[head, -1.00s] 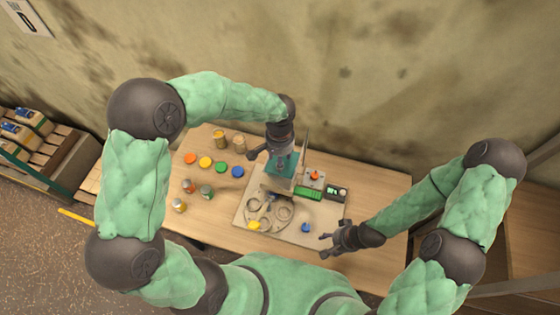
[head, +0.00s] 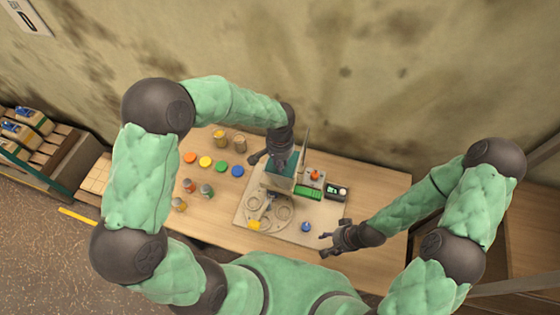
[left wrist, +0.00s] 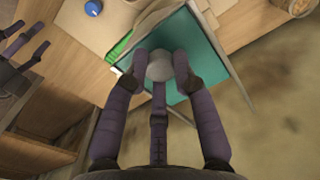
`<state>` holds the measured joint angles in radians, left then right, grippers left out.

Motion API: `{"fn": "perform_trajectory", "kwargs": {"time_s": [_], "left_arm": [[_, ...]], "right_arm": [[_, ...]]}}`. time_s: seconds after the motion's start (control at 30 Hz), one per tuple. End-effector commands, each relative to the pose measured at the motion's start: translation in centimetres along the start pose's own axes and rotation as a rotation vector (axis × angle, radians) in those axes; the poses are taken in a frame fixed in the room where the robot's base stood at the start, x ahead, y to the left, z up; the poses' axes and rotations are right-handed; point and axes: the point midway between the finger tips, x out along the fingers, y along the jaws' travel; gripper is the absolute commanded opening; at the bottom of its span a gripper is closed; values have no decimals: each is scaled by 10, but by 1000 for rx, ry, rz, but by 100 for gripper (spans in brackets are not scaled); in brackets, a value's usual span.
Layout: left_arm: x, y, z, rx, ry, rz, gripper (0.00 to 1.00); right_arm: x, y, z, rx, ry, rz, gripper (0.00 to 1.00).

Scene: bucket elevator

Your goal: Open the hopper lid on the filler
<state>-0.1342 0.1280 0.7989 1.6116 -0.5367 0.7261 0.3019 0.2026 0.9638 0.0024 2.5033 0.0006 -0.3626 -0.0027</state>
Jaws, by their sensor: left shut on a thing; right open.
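The filler (head: 278,184) stands at the back of the board, with a teal lid (head: 293,160) on top and a thin grey upright plate (head: 305,143) beside it. My left gripper (head: 267,160) is over the lid. In the left wrist view its fingers (left wrist: 160,62) are shut around a round grey knob (left wrist: 159,69) in front of the teal lid (left wrist: 193,60). The lid looks tilted, but its exact angle and the hopper mouth are hard to make out. My right gripper (head: 333,243) is open and empty at the board's front right.
The board (head: 245,221) holds a ringed disc (head: 270,213), a green block (head: 307,191), an orange knob (head: 315,175) and a blue knob (head: 306,227). Several coloured lids (head: 206,162) and jars (head: 206,191) stand to the left. The table's right part (head: 375,185) is clear.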

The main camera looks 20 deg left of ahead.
Motion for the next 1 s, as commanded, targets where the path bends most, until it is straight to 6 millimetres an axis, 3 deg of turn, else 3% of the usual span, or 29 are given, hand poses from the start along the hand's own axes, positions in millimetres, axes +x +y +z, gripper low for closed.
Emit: {"fn": "perform_trajectory", "kwargs": {"time_s": [0.17, 0.5, 0.7, 1.0], "left_arm": [[1, -5, -20, -1, 1, -1, 0], [1, -19, -80, -2, 3, -2, 0], [0, -22, -94, 0, 2, -1, 0], [0, -22, -95, -1, 2, 0, 0]], "right_arm": [[4, 1, 0, 0, 0, 0, 55], [12, 4, 0, 0, 0, 0, 55], [14, 5, 0, 0, 0, 0, 55], [13, 5, 0, 0, 0, 0, 55]]}}
